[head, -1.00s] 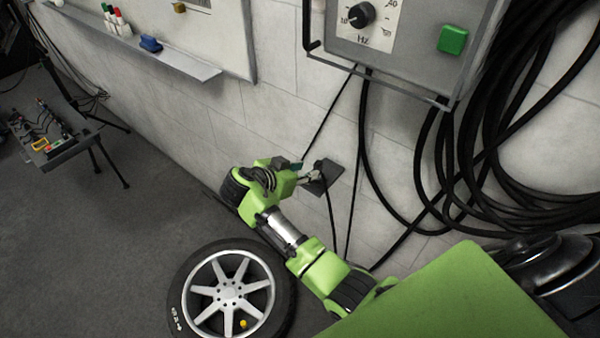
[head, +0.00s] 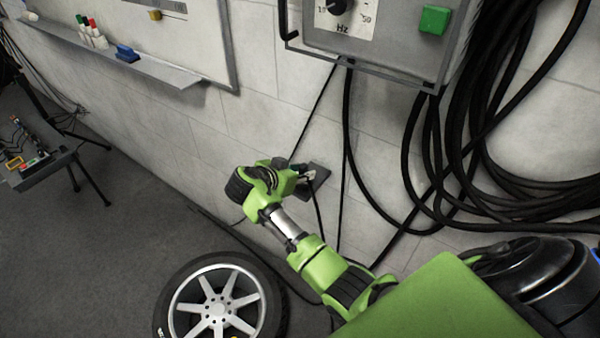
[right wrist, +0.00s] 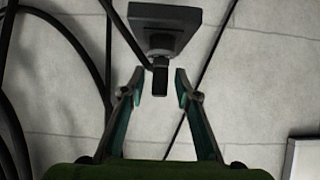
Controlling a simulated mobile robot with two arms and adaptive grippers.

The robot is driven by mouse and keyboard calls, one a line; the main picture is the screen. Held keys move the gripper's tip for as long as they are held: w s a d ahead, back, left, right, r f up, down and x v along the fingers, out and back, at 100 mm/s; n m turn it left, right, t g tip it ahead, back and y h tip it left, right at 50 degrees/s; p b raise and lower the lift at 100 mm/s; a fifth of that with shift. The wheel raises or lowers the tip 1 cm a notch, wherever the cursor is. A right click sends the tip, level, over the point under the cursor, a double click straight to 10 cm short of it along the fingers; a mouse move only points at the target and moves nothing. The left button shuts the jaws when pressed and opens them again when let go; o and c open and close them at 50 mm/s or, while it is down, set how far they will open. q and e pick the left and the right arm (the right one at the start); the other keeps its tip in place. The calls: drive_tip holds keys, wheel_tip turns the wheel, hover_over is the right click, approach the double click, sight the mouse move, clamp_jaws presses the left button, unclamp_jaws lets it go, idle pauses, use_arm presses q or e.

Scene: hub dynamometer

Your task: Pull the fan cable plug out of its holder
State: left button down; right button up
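The fan cable plug (right wrist: 160,80) is a small dark block in the right wrist view, at the lower end of the dark holder (right wrist: 160,38) on the grey wall plate (right wrist: 166,14). In the head view the wall plate (head: 319,176) sits low on the wall, partly hidden by my right gripper (head: 304,172). In the right wrist view my right gripper (right wrist: 160,82) is open. Its two fingertips stand on either side of the plug, with a visible gap on each side. A black cable runs past the holder to the upper left. My left gripper is not in view.
A control box (head: 385,35) with a dial and green button hangs above. Thick black cables (head: 450,190) hang on the wall to the right. A whiteboard (head: 190,40) is at the upper left.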

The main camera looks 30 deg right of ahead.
sight(301, 167)
clamp_jaws()
drive_tip(key=shift+r+p, duration=0.4)
drive_tip(key=shift+r, duration=0.25)
idle(0.4)
drive_tip(key=shift+r+p, duration=1.55)
drive_tip(key=shift+r, duration=0.55)
drive_tip(key=shift+w+r, duration=0.1)
